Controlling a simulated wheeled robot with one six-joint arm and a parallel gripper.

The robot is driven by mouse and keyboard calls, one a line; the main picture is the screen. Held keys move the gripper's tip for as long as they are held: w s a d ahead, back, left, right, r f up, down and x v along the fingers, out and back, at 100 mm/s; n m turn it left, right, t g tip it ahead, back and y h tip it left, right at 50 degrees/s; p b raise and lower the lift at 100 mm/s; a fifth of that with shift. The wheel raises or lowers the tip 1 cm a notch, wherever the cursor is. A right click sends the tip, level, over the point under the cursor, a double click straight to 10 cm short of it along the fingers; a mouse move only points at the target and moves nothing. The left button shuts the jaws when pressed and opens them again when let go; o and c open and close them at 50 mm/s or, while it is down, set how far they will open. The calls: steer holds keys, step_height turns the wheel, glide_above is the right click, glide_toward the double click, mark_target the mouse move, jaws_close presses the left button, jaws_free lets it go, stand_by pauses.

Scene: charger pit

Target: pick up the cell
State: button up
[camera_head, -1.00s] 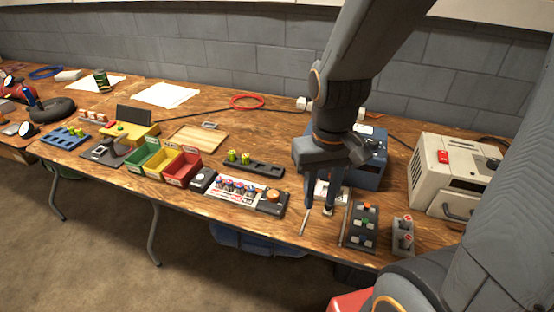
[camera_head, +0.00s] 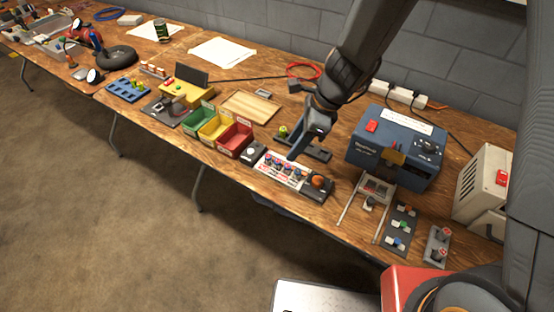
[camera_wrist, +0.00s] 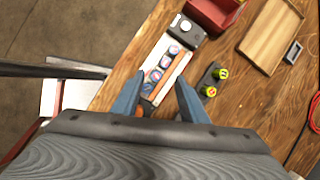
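In the head view one cell (camera_head: 283,131) shows beside my gripper (camera_head: 296,155); my gripper hides part of the holder. In the wrist view my gripper (camera_wrist: 160,80) is open and empty, its two blue-grey fingers apart. Between and beyond the fingertips is a white panel (camera_wrist: 157,60) with round buttons.
A blue charger box (camera_head: 397,147) stands at right, with a rail frame (camera_head: 376,187) and a switch block (camera_head: 401,226) in front. Green, yellow and red bins (camera_head: 236,138) stand left of the panel. A blue rack (camera_head: 126,91) is farther left.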

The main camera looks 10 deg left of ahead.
mark_target(278, 160)
steer(key=shift+w+a+f+m, duration=0.1)
steer(key=shift+a+f+m, duration=0.3)
steer(key=shift+a+f, duration=0.6)
steer(key=shift+w+p+x, duration=0.15)
steer(key=shift+w+x, duration=0.05)
steer(key=shift+x, duration=1.25)
steer(key=shift+w+p+x, duration=0.15)
steer(key=shift+w+x, duration=0.05)
steer(key=shift+x, duration=1.3)
jaws_close()
